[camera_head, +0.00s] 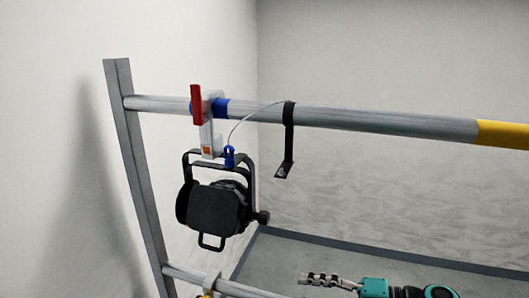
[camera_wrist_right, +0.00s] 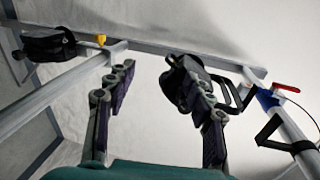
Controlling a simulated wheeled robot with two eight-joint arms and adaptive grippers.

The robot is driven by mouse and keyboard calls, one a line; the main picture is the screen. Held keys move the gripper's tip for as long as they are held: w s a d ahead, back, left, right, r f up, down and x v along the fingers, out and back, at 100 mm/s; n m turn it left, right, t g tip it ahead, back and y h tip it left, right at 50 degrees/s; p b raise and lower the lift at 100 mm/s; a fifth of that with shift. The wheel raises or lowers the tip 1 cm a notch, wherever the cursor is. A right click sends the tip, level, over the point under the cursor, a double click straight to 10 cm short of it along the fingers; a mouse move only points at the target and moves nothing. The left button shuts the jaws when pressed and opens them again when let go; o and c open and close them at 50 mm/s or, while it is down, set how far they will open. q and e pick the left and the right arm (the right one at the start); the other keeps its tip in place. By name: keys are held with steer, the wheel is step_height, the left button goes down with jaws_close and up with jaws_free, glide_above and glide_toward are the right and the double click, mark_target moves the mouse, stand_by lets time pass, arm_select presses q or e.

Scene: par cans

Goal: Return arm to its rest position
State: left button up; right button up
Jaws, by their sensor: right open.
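My right gripper (camera_head: 322,280) is at the bottom of the head view, its arm coming in from the right. It is apart from the lamp and bars there. In the right wrist view the gripper (camera_wrist_right: 160,85) has its two fingers spread wide, with nothing held between them. A black par can (camera_head: 213,208) hangs under the upper bar by a clamp with a red lever (camera_head: 196,104). The par can also shows in the wrist view (camera_wrist_right: 172,84), partly behind one finger. My left gripper is in neither view.
The upper bar (camera_head: 365,120) has a blue band, a yellow section and a black strap (camera_head: 289,140) with a thin cable. A grey post (camera_head: 135,170) stands at the left. A second black lamp (camera_wrist_right: 42,46) hangs near another bar. Open floor lies behind my right gripper.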

steer(key=s+f+n+h+b, duration=0.1)
steer(key=s+f+h+b, duration=0.3)
steer(key=f, duration=0.7)
steer(key=s+f+h+b, duration=0.2)
steer(key=f+h+b, duration=0.3)
steer(key=f, duration=0.6)
steer(key=s+d+f+n+t+h+b, duration=0.1)
steer(key=s+d+f+n+h+b, duration=0.1)
steer(key=d+f+h+b, duration=0.3)
step_height(320, 180, down, 2)
steer(key=shift+d+n+t+h+b, duration=0.3)
steer(key=shift+d+n+h+b, duration=0.15)
steer(key=shift+d+n, duration=0.6)
steer(key=shift+s+d, duration=0.1)
